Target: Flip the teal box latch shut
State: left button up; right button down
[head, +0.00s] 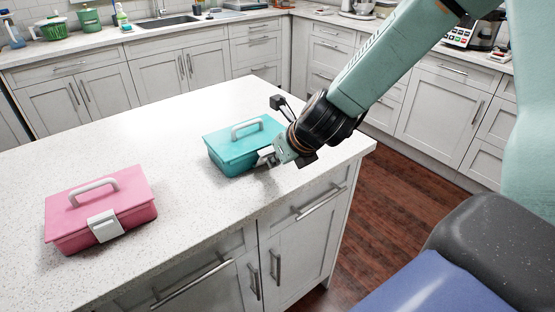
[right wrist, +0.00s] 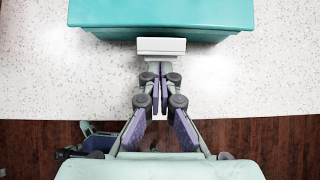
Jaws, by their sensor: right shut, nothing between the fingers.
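The teal box (head: 238,146) stands on the speckled white counter with its lid down and its grey handle on top. Its front edge also shows at the top of the right wrist view (right wrist: 160,14). Its pale latch (right wrist: 161,46) sticks out from the front side in the right wrist view. In the head view my right gripper (head: 270,158) is at the box's front and partly hides the latch. The right gripper's fingers (right wrist: 160,72) are together and empty, with tips at the latch's outer edge. I cannot tell whether they touch it. My left gripper is not in view.
A pink box (head: 98,205) with a white latch (head: 105,226) stands on the counter (head: 165,190) to the left. The counter between the boxes is clear. The counter's front edge and drawers lie below my right gripper. Cabinets and a sink (head: 165,20) are behind.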

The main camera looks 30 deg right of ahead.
jog(key=shift+r+p, duration=0.2)
jog(key=shift+p, duration=0.25)
jog(key=shift+w+r+g+p, duration=0.3)
jog(key=shift+g+p, duration=0.5)
jog(key=shift+p, duration=0.4)
jog(key=shift+w, duration=0.1)
jog(key=shift+w+r+p, duration=0.1)
jog(key=shift+p, duration=0.3)
jog(key=shift+w, duration=0.1)
jog(key=shift+w+r, duration=0.1)
jog(key=shift+r, duration=0.05)
